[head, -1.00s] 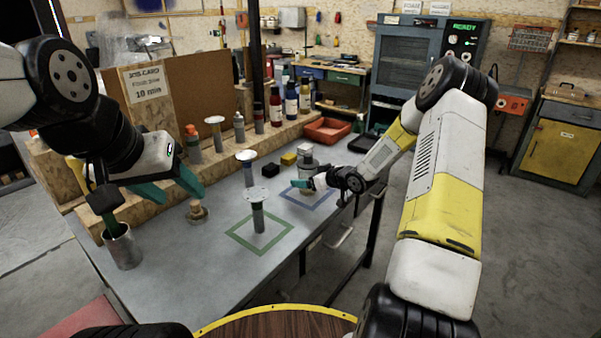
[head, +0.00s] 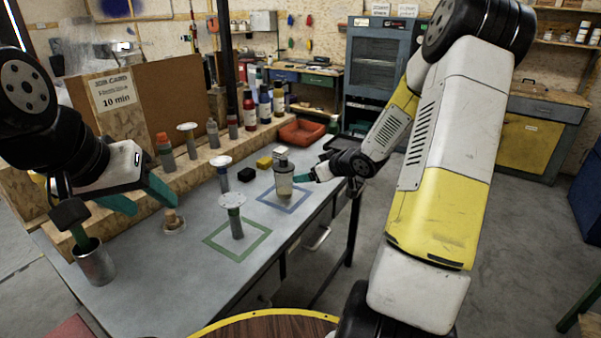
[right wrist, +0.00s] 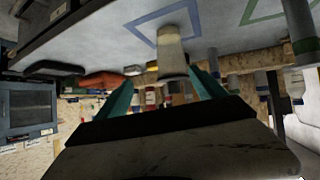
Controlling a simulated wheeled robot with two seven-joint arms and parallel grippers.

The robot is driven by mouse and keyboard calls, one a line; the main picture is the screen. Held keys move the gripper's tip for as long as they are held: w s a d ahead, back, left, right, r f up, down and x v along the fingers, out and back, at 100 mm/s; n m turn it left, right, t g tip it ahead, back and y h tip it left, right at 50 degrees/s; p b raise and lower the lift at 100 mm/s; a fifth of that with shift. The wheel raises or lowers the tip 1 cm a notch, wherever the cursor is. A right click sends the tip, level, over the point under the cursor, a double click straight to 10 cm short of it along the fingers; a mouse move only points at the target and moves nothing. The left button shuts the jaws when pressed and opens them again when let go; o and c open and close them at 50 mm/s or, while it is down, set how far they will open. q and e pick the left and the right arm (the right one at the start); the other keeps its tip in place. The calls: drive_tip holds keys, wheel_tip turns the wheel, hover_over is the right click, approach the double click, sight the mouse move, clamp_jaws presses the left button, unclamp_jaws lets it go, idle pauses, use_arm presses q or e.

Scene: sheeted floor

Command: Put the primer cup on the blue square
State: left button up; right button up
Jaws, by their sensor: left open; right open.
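The primer cup (head: 284,182), a grey tapered cup with a paler block-like top, stands upright inside the blue square (head: 262,201) on the bench. In the right wrist view the cup (right wrist: 172,55) appears upside down, its base within the blue outline (right wrist: 137,24). My right gripper (head: 303,177) is open just to the right of the cup. My left gripper (head: 142,196) is open and empty above the bench's left side.
Black (head: 246,174) and yellow (head: 264,162) blocks lie behind the cup. A metal pot (head: 95,264) holds a green-handled tool.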

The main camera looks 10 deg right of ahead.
drive_tip(key=s+r+m+g+h, duration=0.2)
drive_tip(key=s+r+m+h, duration=0.3)
drive_tip(key=s+r, duration=0.9)
drive_tip(key=s+a+r+g+y, duration=0.1)
drive_tip(key=s+a+r, duration=0.1)
drive_tip(key=s, duration=0.7)
drive_tip(key=s+a+r+g+y, duration=0.1)
drive_tip(key=s+a+r, duration=0.1)
drive_tip(key=s+a, duration=0.3)
drive_tip(key=s, duration=0.3)
drive_tip(key=shift+s+a+m, duration=0.25)
drive_tip(key=shift+s+m, duration=0.05)
drive_tip(key=shift+s, duration=0.1)
